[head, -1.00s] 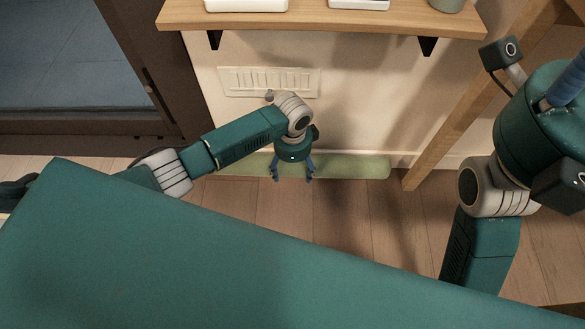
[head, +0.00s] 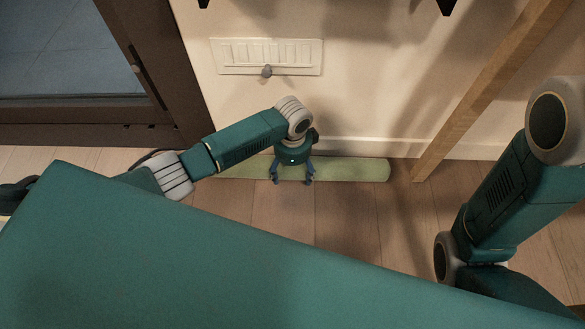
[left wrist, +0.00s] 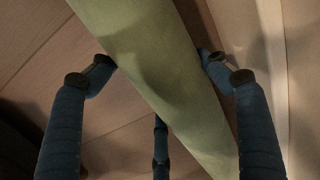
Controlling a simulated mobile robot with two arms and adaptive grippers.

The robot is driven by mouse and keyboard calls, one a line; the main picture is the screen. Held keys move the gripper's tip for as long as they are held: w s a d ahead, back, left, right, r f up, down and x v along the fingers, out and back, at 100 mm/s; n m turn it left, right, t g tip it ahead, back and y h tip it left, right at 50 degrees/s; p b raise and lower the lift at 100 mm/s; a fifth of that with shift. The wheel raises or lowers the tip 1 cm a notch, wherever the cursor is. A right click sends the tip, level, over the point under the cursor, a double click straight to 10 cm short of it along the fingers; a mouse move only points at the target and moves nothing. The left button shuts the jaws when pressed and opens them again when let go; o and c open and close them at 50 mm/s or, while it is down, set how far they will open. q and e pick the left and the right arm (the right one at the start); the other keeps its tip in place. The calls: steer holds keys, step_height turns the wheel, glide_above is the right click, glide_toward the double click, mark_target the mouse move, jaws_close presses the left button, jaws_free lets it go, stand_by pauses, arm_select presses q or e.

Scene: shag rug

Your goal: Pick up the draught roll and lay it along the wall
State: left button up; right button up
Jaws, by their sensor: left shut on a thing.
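The draught roll (head: 350,169) is a long pale green cylinder, running roughly parallel to the foot of the wall (head: 370,110) in the head view. My left gripper (head: 292,180) points down over its middle and is shut on it. In the left wrist view the roll (left wrist: 160,70) runs diagonally between my fingers, which sit on both its sides. Whether it touches the floor or the skirting, I cannot tell. My left forearm partly hides its left part. My right arm shows at the right, but its gripper is out of view.
A white vent panel (head: 268,57) with a small grey knob is on the wall. A dark framed door (head: 130,75) stands at the left. A slanting wooden leg (head: 480,95) stands right of the roll. Bare plank floor (head: 345,225) lies in front of it.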

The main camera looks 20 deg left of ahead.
arm_select(q)
steer(key=shift+w+f, duration=0.1)
steer(key=shift+f, duration=0.2)
steer(key=o, duration=2)
steer(key=shift+f, duration=0.1)
step_height(320, 180, up, 12)
steer(key=shift+r, duration=0.1)
